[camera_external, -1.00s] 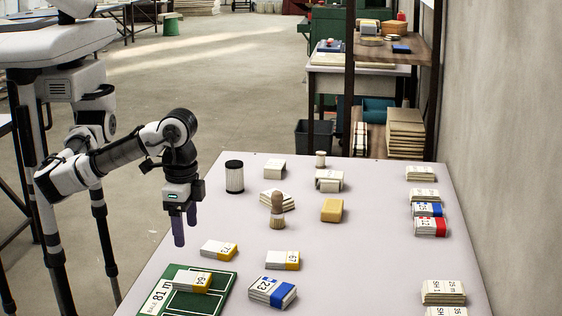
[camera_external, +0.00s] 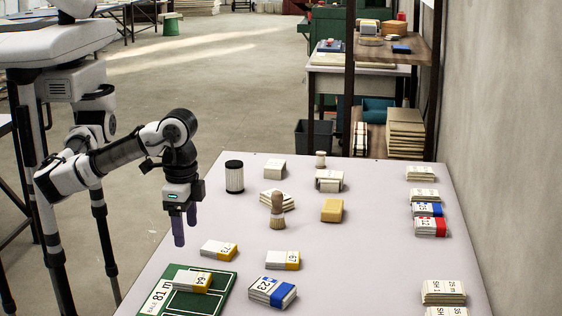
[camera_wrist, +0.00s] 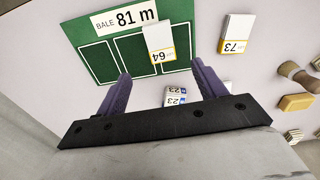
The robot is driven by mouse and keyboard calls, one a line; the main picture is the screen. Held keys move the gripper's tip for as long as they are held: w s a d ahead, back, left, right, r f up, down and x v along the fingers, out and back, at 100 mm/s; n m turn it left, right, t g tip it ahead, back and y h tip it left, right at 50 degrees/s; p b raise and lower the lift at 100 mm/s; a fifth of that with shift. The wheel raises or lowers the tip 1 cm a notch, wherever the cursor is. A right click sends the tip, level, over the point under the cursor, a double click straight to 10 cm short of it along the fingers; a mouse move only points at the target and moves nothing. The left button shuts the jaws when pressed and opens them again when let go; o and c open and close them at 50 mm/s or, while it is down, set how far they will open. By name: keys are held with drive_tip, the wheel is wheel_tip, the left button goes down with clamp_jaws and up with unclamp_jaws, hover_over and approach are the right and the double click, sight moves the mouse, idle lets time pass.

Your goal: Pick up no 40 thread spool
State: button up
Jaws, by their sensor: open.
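A small spool-like piece (camera_external: 320,159) with a pale body stands upright at the far edge of the table. A larger white cylinder with dark ends (camera_external: 235,177) stands at the far left of the table. No number is readable on either, so I cannot tell which is the no 40 thread spool. My gripper (camera_external: 184,226) is open and empty, pointing down by the table's left edge, nearer the camera than both. In the wrist view its purple fingers (camera_wrist: 161,70) are spread apart, and neither spool-like thing is clearly seen there.
A green board (camera_external: 218,297) marked 81 m carries packet 64 (camera_external: 190,281). Several packets line the right side. The table's centre right is clear.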

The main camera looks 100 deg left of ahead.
drive_tip(key=shift+c, duration=1.3)
